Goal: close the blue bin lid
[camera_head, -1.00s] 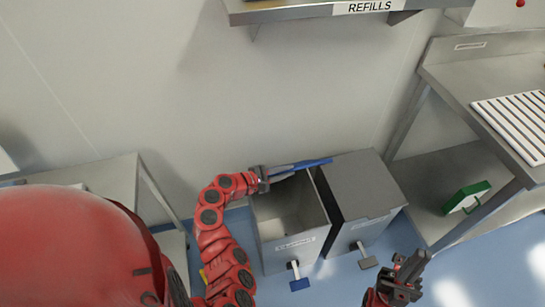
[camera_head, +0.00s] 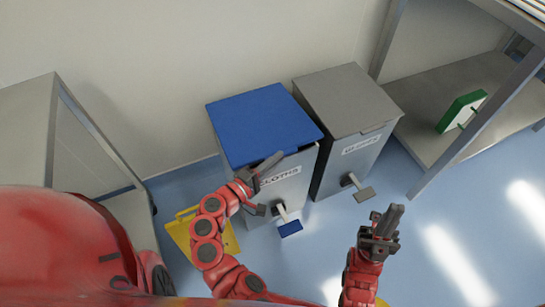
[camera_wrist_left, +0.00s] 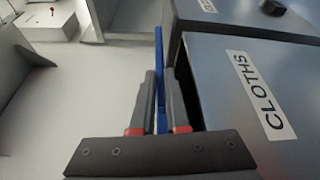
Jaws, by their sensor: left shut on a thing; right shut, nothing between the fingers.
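The blue lid (camera_head: 262,120) lies nearly flat over the top of the grey CLOTHS bin (camera_head: 295,182) in the head view. My left gripper (camera_head: 266,173) is at the lid's front edge, shut on it. In the left wrist view the lid (camera_wrist_left: 159,60) shows edge-on as a thin blue strip between the fingers of my left gripper (camera_wrist_left: 160,85). A dark gap shows there between the lid and the bin body (camera_wrist_left: 230,75). My right gripper (camera_head: 389,215) is shut and empty, in front of the bins to the right.
A second grey bin (camera_head: 345,100) with a grey lid stands close beside on the right. A blue pedal (camera_head: 290,228) and a grey pedal (camera_head: 364,194) stick out in front. A yellow object (camera_head: 185,238) is on the floor at left. A metal shelf (camera_head: 435,100) holds a green-and-white box.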

